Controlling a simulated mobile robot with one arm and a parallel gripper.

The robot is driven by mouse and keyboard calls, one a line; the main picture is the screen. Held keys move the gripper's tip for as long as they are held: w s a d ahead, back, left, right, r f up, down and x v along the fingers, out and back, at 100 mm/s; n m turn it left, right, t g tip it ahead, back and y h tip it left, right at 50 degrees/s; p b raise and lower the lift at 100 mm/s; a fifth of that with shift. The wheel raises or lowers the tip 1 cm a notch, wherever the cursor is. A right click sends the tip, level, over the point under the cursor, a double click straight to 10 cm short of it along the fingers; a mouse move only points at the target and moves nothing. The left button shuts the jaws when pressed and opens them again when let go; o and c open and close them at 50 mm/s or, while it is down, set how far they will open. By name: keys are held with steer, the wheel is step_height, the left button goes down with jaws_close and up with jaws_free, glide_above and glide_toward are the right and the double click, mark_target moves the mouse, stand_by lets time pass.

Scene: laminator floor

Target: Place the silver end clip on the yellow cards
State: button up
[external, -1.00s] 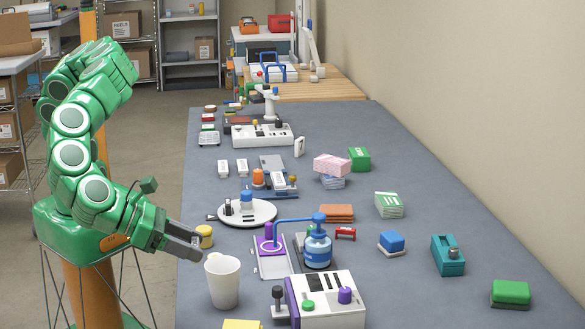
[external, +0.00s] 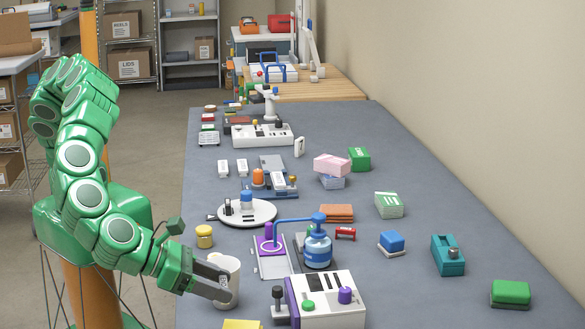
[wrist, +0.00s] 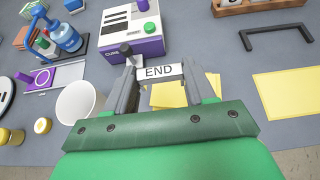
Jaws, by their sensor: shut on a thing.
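My gripper (external: 220,288) is shut on the silver end clip (wrist: 160,72), a small piece with a white label reading "END". The clip spans the gap between the two fingertips in the wrist view. The yellow cards (wrist: 168,95) lie on the table and show between and behind my fingers in the wrist view, partly hidden by the gripper. In the external view the yellow cards (external: 242,324) show at the bottom edge, cut off by the frame. My gripper is in front of the white mug and a little behind the cards there.
A white mug (wrist: 80,103) stands close to my gripper. A white and purple machine (wrist: 128,28) stands beyond it. A flat yellow sheet (wrist: 288,94) and a dark bracket (wrist: 275,40) lie to the right in the wrist view. A yellow jar (external: 204,237) is behind the mug.

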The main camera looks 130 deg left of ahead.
steer(key=shift+w+d+f, duration=0.25)
steer(key=shift+w+f, duration=0.55)
steer(key=shift+f, duration=0.25)
steer(key=shift+w+d+f, duration=0.2)
steer(key=shift+w+f, duration=0.6)
steer(key=shift+f, duration=0.25)
steer(key=shift+w+f, duration=0.3)
steer(key=shift+f, duration=1.55)
steer(key=shift+f, duration=0.1)
steer(key=o, duration=1)
steer(key=v, duration=1.2)
steer(key=shift+d, duration=0.1)
